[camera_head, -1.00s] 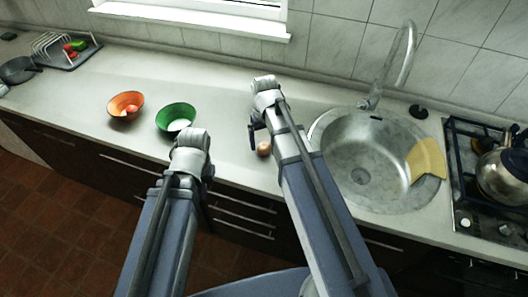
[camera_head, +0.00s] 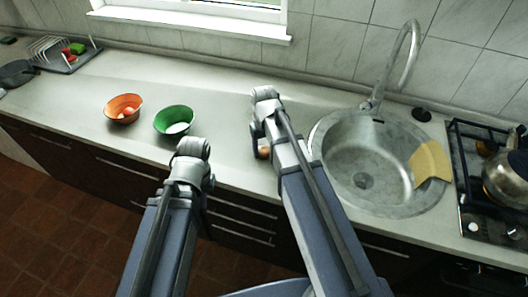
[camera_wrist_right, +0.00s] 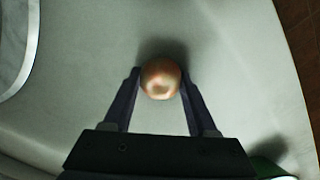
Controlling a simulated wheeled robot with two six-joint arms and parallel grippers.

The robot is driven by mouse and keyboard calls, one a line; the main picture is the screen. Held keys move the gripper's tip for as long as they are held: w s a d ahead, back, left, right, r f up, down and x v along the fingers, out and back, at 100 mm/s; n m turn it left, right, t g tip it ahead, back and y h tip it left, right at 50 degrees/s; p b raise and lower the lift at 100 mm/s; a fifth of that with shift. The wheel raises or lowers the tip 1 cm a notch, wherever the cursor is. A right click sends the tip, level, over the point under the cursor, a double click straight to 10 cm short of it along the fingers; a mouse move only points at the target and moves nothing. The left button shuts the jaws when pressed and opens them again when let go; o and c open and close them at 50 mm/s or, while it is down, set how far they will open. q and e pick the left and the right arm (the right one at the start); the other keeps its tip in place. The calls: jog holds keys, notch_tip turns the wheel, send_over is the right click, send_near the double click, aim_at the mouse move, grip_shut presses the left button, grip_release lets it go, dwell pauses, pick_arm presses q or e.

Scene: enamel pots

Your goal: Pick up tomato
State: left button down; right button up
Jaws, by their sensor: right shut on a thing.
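A small round reddish-tan tomato (camera_head: 264,152) is at the counter beside the sink, partly hidden by my right arm. In the right wrist view the tomato (camera_wrist_right: 160,78) sits between the two fingertips of my right gripper (camera_wrist_right: 160,88), with a finger against each side. The right gripper (camera_head: 259,147) is shut on it, low over the counter; I cannot tell whether the tomato still touches the surface. My left gripper (camera_head: 205,192) is over the counter's front edge, away from the tomato. Its fingers are mostly hidden behind its own arm.
A green bowl (camera_head: 162,128) and an orange bowl (camera_head: 109,111) stand on the counter to the left. A stove with a kettle (camera_head: 505,180) is far right. A dish rack (camera_head: 52,50) is far left.

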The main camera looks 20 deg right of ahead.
aim_at(265, 148)
grip_shut()
jog(key=shift+r, duration=0.15)
notch_tip(265, 148, up, 10)
jog(key=p, duration=1)
jog(key=shift+d, duration=0.1)
